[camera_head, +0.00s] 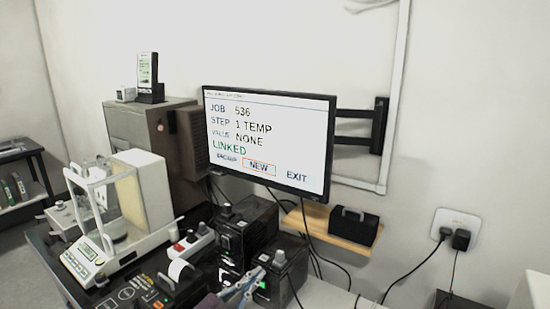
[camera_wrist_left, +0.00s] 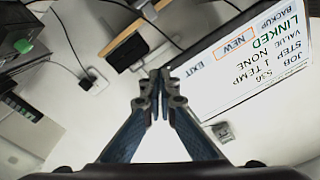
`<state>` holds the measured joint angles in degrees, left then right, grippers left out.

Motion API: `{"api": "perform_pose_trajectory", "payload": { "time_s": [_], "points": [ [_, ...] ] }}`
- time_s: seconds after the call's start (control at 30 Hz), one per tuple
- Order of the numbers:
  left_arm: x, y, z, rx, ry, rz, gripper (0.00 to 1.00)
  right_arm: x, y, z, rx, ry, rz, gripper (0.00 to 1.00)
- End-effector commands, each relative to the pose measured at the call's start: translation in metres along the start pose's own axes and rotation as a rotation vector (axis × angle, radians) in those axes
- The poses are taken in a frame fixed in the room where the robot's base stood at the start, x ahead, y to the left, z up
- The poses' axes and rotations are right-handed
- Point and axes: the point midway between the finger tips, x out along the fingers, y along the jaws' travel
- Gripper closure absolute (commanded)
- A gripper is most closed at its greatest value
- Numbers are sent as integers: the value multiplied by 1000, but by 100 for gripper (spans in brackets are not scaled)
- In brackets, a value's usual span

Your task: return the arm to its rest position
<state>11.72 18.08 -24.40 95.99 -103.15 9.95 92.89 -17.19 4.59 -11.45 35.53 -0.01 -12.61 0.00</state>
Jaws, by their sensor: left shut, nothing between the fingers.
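My left gripper (camera_head: 256,275) shows at the bottom middle of the head view, in front of black boxes with green lights. Its blue-grey fingers are shut and empty; in the left wrist view the fingertips (camera_wrist_left: 158,80) meet. Beyond them in that view is the wall monitor (camera_wrist_left: 235,65), rotated in the picture. In the head view the monitor (camera_head: 268,138) reads JOB 536, STEP 1 TEMP, VALUE NONE, LINKED, with the NEW button outlined in orange. My right gripper is not in view.
A balance with a glass shield (camera_head: 120,205) stands on the dark table at left. Black boxes (camera_head: 285,262) crowd around the gripper. A wooden shelf (camera_head: 315,226) holds a black box (camera_head: 354,226). Cables hang below the monitor. A wall socket (camera_head: 456,226) is at right.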

Motion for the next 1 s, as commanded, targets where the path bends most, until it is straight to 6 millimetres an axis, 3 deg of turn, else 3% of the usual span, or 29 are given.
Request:
{"api": "perform_pose_trajectory", "payload": {
  "time_s": [0.07, 0.17, 0.3, 0.43, 0.57, 0.7, 0.83, 1.0],
  "points": [
    [-20, -27, -14, -61, 30, -160, 100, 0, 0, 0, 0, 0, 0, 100],
    [-53, -64, -13, -131, -1, -359, 100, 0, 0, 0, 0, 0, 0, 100],
    [-111, -96, 20, -243, -163, -589, 100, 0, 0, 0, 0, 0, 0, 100],
    [-174, -94, 69, -353, -409, -712, 100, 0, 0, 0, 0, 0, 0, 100],
    [-237, -58, 113, -462, -701, -714, 100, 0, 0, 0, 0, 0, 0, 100],
    [-296, 4, 137, -562, -989, -591, 100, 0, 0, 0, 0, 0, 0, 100],
    [-334, 56, 138, -623, -1167, -431, 100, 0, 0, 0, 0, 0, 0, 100],
    [-371, 110, 124, -672, -1307, -224, 100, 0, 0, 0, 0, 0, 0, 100]
  ]
}}
